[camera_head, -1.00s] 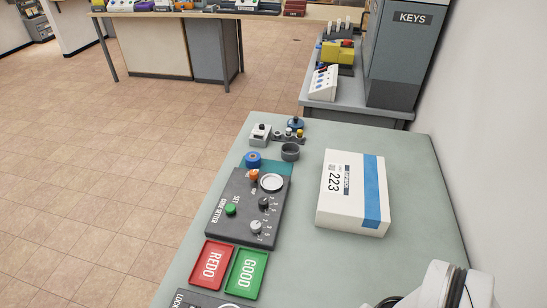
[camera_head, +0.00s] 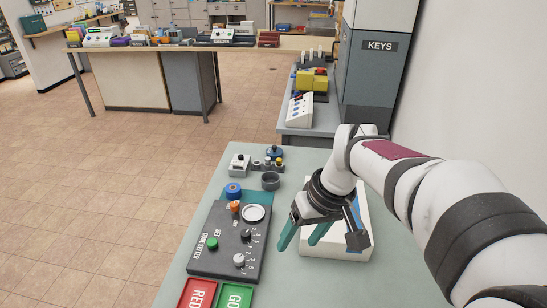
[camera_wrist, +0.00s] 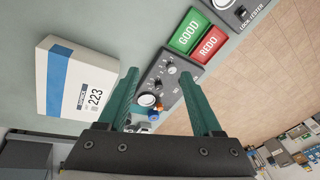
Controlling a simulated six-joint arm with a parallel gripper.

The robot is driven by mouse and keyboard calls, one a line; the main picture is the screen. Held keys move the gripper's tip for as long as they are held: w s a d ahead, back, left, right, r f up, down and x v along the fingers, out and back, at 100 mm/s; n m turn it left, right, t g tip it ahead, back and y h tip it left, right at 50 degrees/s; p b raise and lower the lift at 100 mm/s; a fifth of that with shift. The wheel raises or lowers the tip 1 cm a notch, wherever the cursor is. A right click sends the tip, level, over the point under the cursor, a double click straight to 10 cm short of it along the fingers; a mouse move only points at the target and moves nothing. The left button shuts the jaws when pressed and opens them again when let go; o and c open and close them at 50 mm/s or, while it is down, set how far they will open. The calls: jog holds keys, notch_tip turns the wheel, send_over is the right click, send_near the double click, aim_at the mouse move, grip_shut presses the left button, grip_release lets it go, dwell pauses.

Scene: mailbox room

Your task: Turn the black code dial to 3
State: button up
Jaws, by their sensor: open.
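The black code dial (camera_head: 246,234) is a small knob with a printed scale beside it. It sits on the dark grey code setter panel (camera_head: 219,264). My gripper (camera_head: 298,246) has green fingers. It is open and empty, in the air right of the panel in the head view, apart from the dial. In the wrist view, the panel shows between the fingers (camera_wrist: 160,78). The dial's exact setting is too small to read.
A white box marked 223 (camera_wrist: 67,84) lies right of the panel in the head view, partly behind my gripper. Red REDO (camera_head: 197,293) and green GOOD (camera_head: 235,297) trays lie in front.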

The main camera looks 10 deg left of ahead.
aim_at(246, 233)
jog(key=w+a+f+n+y, duration=0.1)
jog(key=w+a+f+n, duration=0.35)
jog(key=w, duration=0.25)
jog(key=w+a+f+n, duration=0.3)
jog(key=w+a+n, duration=0.15)
jog(key=w, duration=0.35)
jog(key=shift+t, duration=0.3)
jog(key=x, duration=1.5)
jog(key=shift+a+f, duration=0.15)
jog(key=shift+a, duration=0.2)
jog(key=shift+m, duration=0.3)
grip_shut()
